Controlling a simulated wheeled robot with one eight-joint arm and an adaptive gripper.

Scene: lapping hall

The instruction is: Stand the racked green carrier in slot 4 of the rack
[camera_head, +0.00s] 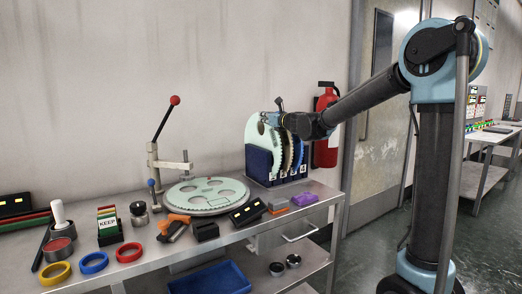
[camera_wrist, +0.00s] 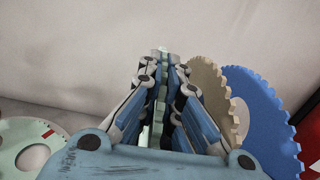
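The racked green carrier (camera_head: 254,131) is a pale green toothed disc standing upright at the left end of the dark blue rack (camera_head: 259,164). My gripper (camera_head: 281,121) is at its upper right edge. In the wrist view the fingers (camera_wrist: 162,68) lean in on both sides of the green carrier's thin edge (camera_wrist: 160,92) and appear shut on it. A tan carrier (camera_wrist: 212,88) and a blue carrier (camera_wrist: 258,108) stand to its right. The rack's front has small number labels, too small to read surely. The carrier's foot is hidden in the rack.
A pale green disc with holes (camera_head: 206,192) lies on the bench left of the rack, by a lever press (camera_head: 153,160). A red fire extinguisher (camera_head: 327,140) hangs behind, to the right.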

